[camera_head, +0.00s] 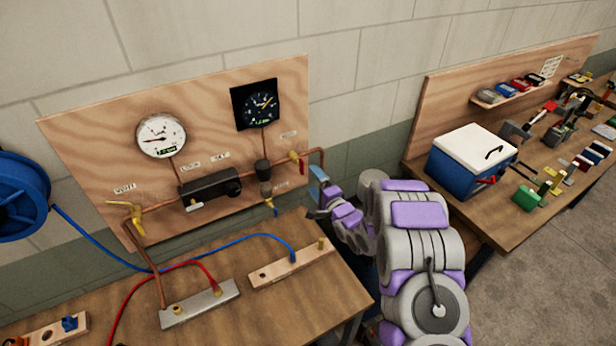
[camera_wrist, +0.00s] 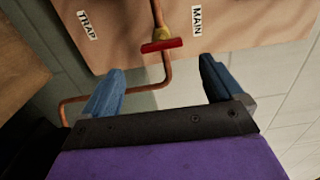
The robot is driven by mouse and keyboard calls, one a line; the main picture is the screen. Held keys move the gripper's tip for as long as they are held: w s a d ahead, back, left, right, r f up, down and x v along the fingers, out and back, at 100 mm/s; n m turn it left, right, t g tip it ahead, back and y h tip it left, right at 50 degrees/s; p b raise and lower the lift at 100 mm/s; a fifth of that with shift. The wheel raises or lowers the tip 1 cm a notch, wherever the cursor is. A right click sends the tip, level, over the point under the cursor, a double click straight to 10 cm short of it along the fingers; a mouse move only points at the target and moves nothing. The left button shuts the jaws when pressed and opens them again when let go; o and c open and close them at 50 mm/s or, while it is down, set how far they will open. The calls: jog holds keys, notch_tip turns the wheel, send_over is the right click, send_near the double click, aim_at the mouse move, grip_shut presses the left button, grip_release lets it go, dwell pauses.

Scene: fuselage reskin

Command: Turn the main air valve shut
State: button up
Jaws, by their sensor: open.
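The main air valve has a red handle (camera_head: 298,160) on a copper pipe at the right end of the wooden panel (camera_head: 85,135). In the wrist view the red handle (camera_wrist: 162,45) sits by a brass body (camera_wrist: 162,33), beside the MAIN label (camera_wrist: 197,20). There the handle looks crosswise to the pipe. My gripper (camera_head: 318,190) is just right of and below the valve. In the wrist view my gripper (camera_wrist: 160,78) is open and empty. The handle lies ahead of the gap between its blue fingers, apart from them.
The copper pipe (camera_wrist: 166,72) bends close to my fingers. The TRAP label (camera_wrist: 88,25) is nearby. The panel carries a white gauge (camera_head: 161,136), a black gauge (camera_head: 256,104) and a yellow valve (camera_head: 128,212). A blue-and-white cooler (camera_head: 455,168) stands on the right bench.

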jog(key=v, duration=0.8)
jog(key=shift+s+d+b, duration=0.2)
jog(key=shift+d+b, duration=0.05)
jog(key=shift+b, duration=0.15)
jog(key=s+d+f+n+g+h+b, duration=0.15)
jog(key=d+n+g+h+b, duration=0.25)
jog(key=d+h+b, duration=0.4)
jog(key=s+d+n+g+h+b, duration=0.1)
jog(key=s+d+g, duration=0.3)
jog(key=s, duration=1)
jog(key=s+d+r+n+g+h+b, duration=0.1)
jog(key=s+d+n+g+h+b, duration=0.1)
jog(key=s, duration=1.2)
jog(key=shift+s+d+n+g+b, duration=0.15)
jog(key=shift+d+n+g+b, duration=0.55)
jog(key=shift+d+g+b, duration=0.4)
jog(key=s+a+n+g+b, duration=0.1)
jog(key=s, duration=0.5)
jog(key=s+a+n+g+b, duration=0.1)
jog(key=s+g, duration=0.1)
jog(key=s, duration=0.4)
jog(key=s+a+n+g+y+b, duration=0.1)
jog(key=s, duration=0.5)
jog(key=shift+s+a+r+g, duration=0.2)
jog(key=shift+s+a+g, duration=0.05)
jog(key=shift+s+g, duration=0.05)
